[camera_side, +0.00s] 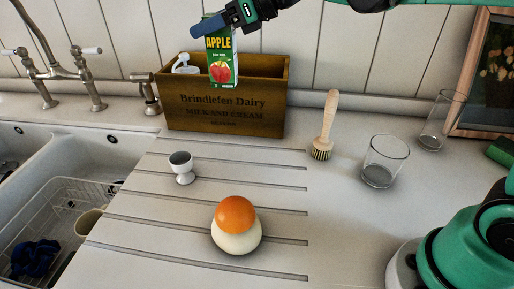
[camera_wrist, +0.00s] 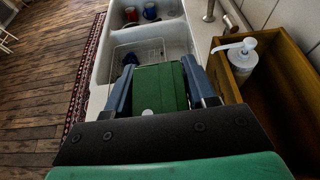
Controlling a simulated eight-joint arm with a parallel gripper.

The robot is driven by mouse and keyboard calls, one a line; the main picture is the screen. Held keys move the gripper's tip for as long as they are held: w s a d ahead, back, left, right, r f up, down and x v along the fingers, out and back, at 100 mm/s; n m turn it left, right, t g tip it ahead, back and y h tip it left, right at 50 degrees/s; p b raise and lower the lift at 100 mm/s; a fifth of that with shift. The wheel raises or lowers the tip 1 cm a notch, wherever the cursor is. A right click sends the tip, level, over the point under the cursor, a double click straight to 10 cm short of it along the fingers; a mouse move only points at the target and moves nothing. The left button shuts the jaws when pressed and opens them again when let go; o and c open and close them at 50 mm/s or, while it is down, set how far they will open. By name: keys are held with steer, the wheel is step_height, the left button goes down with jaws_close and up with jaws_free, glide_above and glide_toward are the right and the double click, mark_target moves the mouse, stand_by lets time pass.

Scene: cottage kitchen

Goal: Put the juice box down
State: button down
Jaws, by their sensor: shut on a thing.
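The juice box (camera_side: 221,58) is a green carton with the word APPLE and a red apple on its front. My gripper (camera_side: 226,22) is shut on its upper end and holds it upright, in front of the wooden crate in the side view. How far it is from the crate in depth is hard to tell. In the wrist view the green top of the juice box (camera_wrist: 160,88) sits between the two blue fingers of my gripper (camera_wrist: 163,84).
The wooden crate (camera_side: 225,118) holds a white pump bottle (camera_side: 184,65). An egg cup (camera_side: 181,168), an orange ball on a white round thing (camera_side: 236,238), a brush (camera_side: 325,128) and two glasses (camera_side: 385,160) stand on the counter. The sink (camera_side: 70,165) is at left. Grooved counter between them is clear.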

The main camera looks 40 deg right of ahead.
step_height(320, 180, down, 20)
steer(key=shift+d, duration=0.45)
steer(key=shift+s+f, duration=0.1)
steer(key=shift+c, duration=1.4)
jaws_free()
steer(key=s+d+r+n+h, duration=0.2)
steer(key=s+n, duration=0.4)
steer(key=n, duration=0.3)
steer(key=s+d+r+n+g+h, duration=0.1)
steer(key=s+d+n+h, duration=0.3)
steer(key=n, duration=0.5)
steer(key=s+d+r+n+g+h, duration=0.1)
steer(key=s+d+r+n+h, duration=0.2)
steer(key=s+n, duration=0.5)
steer(key=shift+n+h, duration=0.3)
steer(key=shift+n, duration=0.2)
